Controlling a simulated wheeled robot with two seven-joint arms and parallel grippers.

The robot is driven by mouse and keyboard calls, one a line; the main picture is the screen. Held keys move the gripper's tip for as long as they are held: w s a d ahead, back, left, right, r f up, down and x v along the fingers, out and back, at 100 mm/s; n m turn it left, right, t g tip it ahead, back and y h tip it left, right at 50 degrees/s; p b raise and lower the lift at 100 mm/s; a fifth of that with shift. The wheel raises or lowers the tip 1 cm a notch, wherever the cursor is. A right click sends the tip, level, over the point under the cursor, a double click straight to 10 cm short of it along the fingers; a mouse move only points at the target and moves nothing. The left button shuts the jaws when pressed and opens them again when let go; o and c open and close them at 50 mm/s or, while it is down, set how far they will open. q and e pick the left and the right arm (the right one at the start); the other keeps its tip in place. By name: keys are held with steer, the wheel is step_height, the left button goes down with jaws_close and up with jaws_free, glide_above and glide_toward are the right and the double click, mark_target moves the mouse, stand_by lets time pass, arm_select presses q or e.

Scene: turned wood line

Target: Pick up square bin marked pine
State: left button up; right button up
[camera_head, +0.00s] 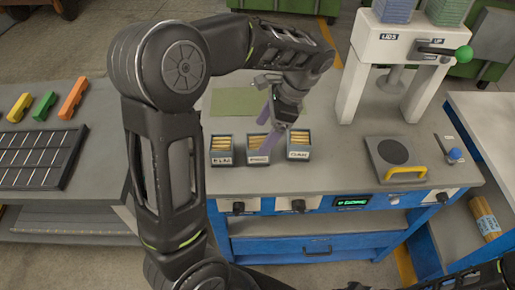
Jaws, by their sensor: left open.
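Three small grey square bins holding light wood pieces stand in a row on the grey bench top. The middle bin (257,159) has a blurred white label that seems to read PINE. The left bin (221,160) seems to read ELM and the right bin (299,155) OAK. My left gripper (267,134) has purple fingers and is open. It reaches down over the back right of the middle bin, and one finger covers part of that bin and its contents. I cannot tell whether it touches the bin. My right gripper is out of view.
A white press (365,58) with a green-knobbed lever stands behind right. A plate with a yellow handle (405,173) lies on the bench at right. A green mat (235,101) lies behind the bins. A divided dark tray (40,157) is on the left table.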

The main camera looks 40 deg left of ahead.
mark_target(254, 149)
arm_select(q)
steer(key=shift+x, duration=1.3)
steer(key=shift+p+x, duration=0.7)
steer(key=shift+x, duration=1.95)
steer(key=shift+d, duration=0.1)
steer(key=shift+c, duration=0.2)
steer(key=c, duration=1.6)
steer(key=shift+o, duration=0.2)
step_height(254, 149, up, 10)
steer(key=shift+r+b, duration=0.1)
steer(key=shift+b, duration=0.2)
